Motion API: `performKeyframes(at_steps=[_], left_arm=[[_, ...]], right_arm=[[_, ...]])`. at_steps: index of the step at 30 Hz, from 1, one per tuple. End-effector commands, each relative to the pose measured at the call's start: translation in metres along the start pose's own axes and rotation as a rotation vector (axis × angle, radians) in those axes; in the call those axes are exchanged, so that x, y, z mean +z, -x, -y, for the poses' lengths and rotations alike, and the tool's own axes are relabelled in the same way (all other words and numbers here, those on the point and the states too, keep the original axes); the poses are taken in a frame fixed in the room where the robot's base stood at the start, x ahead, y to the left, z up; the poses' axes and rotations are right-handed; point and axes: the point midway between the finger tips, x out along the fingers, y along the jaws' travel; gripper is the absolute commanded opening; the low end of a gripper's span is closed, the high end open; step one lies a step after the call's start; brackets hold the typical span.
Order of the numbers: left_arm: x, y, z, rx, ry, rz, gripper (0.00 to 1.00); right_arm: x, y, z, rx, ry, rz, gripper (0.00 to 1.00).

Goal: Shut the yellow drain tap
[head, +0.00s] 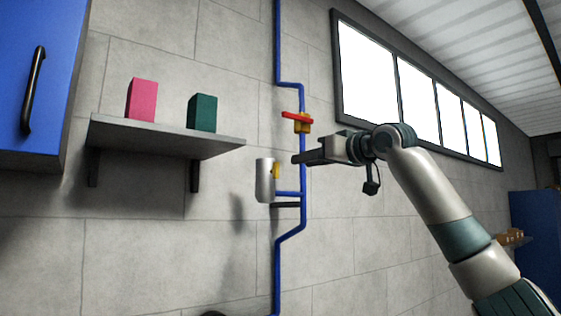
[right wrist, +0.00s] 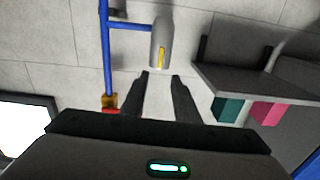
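The yellow drain tap (head: 276,171) is a small yellow lever on the side of a silver cylinder (head: 264,181) that is joined to the blue wall pipe. In the right wrist view the tap (right wrist: 161,57) lies along the cylinder (right wrist: 162,35), just beyond my fingertips. My right gripper (head: 297,159) is to the right of the tap and slightly above it in the head view. In the right wrist view its two fingers (right wrist: 160,76) are apart with nothing between them. No contact with the tap is visible. My left gripper is not in view.
The blue pipe (head: 304,215) runs up the wall and carries a red-handled valve (head: 297,117) just above my right gripper. A shelf (head: 165,139) at left holds a pink box (head: 142,100) and a green box (head: 202,113). A blue cabinet (head: 35,80) hangs far left.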

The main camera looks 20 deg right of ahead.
Motion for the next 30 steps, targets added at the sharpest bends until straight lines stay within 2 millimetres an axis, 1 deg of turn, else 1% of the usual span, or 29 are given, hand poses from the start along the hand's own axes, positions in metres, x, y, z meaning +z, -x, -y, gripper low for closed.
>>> performKeyframes(at_steps=[1, 9, 15, 21, 25, 30], left_arm=[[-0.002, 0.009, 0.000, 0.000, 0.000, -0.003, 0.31], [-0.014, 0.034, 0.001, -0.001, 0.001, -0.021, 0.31], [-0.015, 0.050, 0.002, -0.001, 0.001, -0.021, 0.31], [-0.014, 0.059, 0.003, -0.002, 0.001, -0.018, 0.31], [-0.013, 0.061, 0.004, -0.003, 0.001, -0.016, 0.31], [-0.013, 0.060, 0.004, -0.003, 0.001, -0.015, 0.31]], right_arm=[[-0.004, -0.010, 0.000, 0.000, -0.002, 0.002, 0.28], [-0.004, -0.059, 0.000, 0.000, -0.002, 0.003, 0.28], [-0.004, -0.091, 0.001, -0.001, -0.002, 0.001, 0.28], [-0.002, -0.110, 0.000, -0.001, -0.001, 0.001, 0.28], [-0.001, -0.114, 0.000, 0.000, -0.001, 0.000, 0.28], [0.000, -0.115, 0.000, 0.000, 0.000, 0.000, 0.28]])
